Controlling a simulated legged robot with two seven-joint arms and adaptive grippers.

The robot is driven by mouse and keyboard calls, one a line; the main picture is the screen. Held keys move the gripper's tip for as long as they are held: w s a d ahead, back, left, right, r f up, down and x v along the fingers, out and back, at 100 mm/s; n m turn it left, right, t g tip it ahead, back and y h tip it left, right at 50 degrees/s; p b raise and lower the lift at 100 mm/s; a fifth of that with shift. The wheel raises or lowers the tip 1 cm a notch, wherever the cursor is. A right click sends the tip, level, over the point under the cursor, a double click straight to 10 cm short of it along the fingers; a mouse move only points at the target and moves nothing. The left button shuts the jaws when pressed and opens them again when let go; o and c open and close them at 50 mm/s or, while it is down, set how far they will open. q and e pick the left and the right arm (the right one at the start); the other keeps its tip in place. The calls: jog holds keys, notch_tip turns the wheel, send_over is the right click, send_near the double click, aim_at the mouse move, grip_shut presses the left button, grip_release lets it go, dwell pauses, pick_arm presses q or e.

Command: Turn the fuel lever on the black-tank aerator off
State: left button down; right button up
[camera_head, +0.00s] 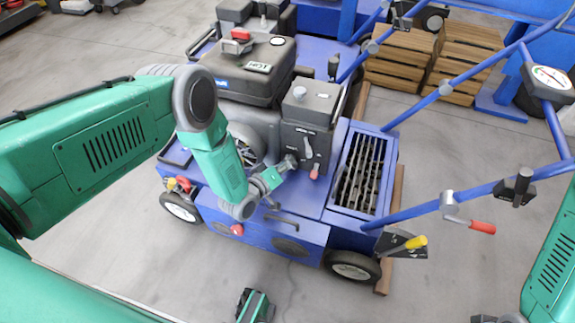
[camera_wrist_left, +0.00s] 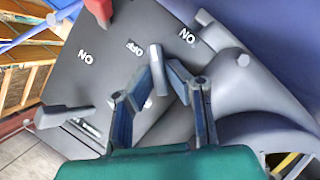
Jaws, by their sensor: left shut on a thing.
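The aerator with the black tank (camera_head: 248,65) is a blue wheeled machine in the middle of the head view. Its dark grey control box (camera_head: 310,105) carries a pale lever (camera_head: 308,148) and a red-tipped lever (camera_head: 314,171). My left gripper (camera_head: 289,163) is at the lower left of this box. In the left wrist view my left gripper (camera_wrist_left: 162,82) is shut on a grey lever (camera_wrist_left: 156,65), beside a panel (camera_wrist_left: 105,75) with ON and OFF labels seen upside down. The fingers partly hide the lever's lower part.
Blue handle bars (camera_head: 455,82) slope up to the right of the machine. Wooden crates (camera_head: 402,60) stand behind. A second grey lever (camera_wrist_left: 66,116) is on the panel's left.

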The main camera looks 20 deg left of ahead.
pick_arm(q)
jog(key=n+b, duration=0.1)
jog(key=n+h+b, duration=0.1)
jog(key=n, duration=0.1)
jog(key=shift+a+f+n+t+b, duration=0.15)
jog(key=shift+f+n+t+b, duration=0.15)
jog(key=shift+f+t+b, duration=0.1)
jog(key=shift+n+t+h+b, duration=0.5)
jog(key=shift+n+h, duration=0.1)
jog(key=shift+n, duration=1.1)
jog(key=c, duration=1.6)
grip_release()
jog(key=shift+s+a, duration=0.1)
jog(key=shift+s, duration=0.1)
jog(key=v, duration=1.1)
jog(key=shift+s+a+f, duration=0.15)
jog(key=shift+s+f, duration=0.05)
jog(key=shift+s, duration=0.05)
